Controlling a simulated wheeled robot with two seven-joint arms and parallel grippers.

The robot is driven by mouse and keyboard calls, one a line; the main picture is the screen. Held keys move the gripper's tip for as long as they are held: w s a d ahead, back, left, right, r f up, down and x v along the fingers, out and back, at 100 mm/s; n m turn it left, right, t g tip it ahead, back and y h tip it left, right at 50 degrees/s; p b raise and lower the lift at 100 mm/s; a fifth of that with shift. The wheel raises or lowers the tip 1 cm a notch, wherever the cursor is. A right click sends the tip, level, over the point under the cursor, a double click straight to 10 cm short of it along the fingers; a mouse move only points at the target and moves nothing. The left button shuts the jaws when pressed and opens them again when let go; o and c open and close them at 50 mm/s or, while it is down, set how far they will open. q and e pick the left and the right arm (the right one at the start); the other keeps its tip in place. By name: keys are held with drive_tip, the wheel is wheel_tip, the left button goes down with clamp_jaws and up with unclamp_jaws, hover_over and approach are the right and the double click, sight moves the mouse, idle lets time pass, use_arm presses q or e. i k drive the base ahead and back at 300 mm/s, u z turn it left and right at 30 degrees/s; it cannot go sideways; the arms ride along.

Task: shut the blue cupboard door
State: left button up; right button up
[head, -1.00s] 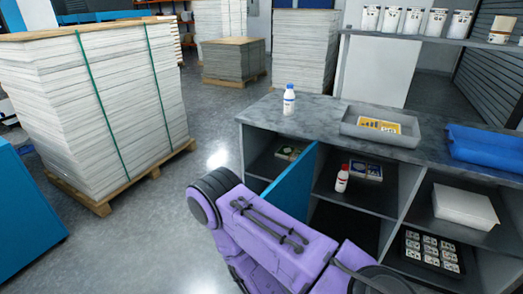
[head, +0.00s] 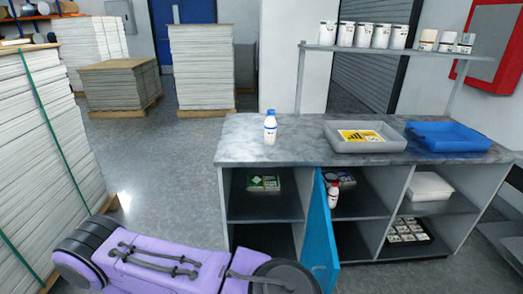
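The blue cupboard door (head: 321,240) stands open on the grey cupboard (head: 223,212) under the marble-look counter. It is attached near the divider between the left and middle columns and sticks out toward me, seen nearly edge-on. The compartments on both sides of it are exposed. Its lower end is close to the bottom of the picture and partly hidden behind a purple and black part in the foreground, which looks like one of my arm links. Neither gripper shows in the head view.
A white bottle (head: 270,127), a grey tray (head: 368,137) and a blue tray (head: 447,137) stand on the counter. A red-capped bottle (head: 333,194) stands on the middle shelf beside the door. Stacked sheets (head: 40,150) stand at left, with clear floor (head: 165,170) between.

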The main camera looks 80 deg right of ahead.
sight(319, 256)
drive_tip(key=i, duration=0.7)
drive_tip(key=z, duration=3.65)
drive_tip(key=i, duration=0.5)
drive_tip(key=z, duration=1.45)
drive_tip(key=k, duration=1.15)
drive_tip(key=u, duration=1.75)
